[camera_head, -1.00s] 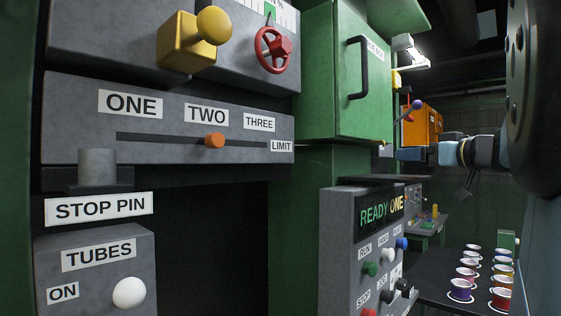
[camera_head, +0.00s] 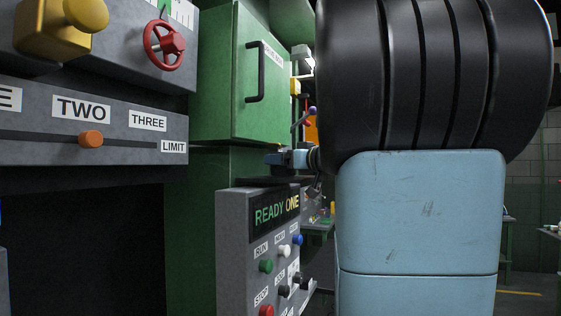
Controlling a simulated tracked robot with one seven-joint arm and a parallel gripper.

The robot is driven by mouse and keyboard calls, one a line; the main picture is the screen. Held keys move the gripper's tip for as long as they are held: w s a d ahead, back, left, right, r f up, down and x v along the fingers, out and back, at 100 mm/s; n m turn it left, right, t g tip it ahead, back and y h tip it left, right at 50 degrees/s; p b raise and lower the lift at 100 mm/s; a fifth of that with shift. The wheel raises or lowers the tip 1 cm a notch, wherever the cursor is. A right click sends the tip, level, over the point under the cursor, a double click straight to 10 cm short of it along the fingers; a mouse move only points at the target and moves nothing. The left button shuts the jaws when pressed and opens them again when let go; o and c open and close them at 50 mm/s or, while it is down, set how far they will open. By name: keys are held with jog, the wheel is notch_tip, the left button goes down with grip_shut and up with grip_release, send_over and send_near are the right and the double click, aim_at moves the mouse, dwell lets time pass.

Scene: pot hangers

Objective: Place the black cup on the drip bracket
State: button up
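I cannot make out the black cup or the drip bracket in this view. My gripper (camera_head: 274,159) shows small at mid-picture as a blue end piece, just above and behind the control panel. Its fingers are too small to tell open from shut, and I see nothing clearly held in it. Large black and light blue parts of my own arm fill the right of centre and hide much of what lies behind.
A grey control panel (camera_head: 234,240) reading READY ONE carries several coloured buttons. Left are a slider bar with an orange knob (camera_head: 91,139), a red handwheel (camera_head: 165,45) and a yellow knob (camera_head: 84,14). A green cabinet (camera_head: 217,90) stands behind. Tiled wall and floor show far right.

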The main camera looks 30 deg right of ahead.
jog(key=shift+f, duration=0.15)
jog(key=o, duration=0.7)
jog(key=shift+o, duration=0.2)
jog(key=shift+r, duration=0.2)
jog(key=v, duration=1.2)
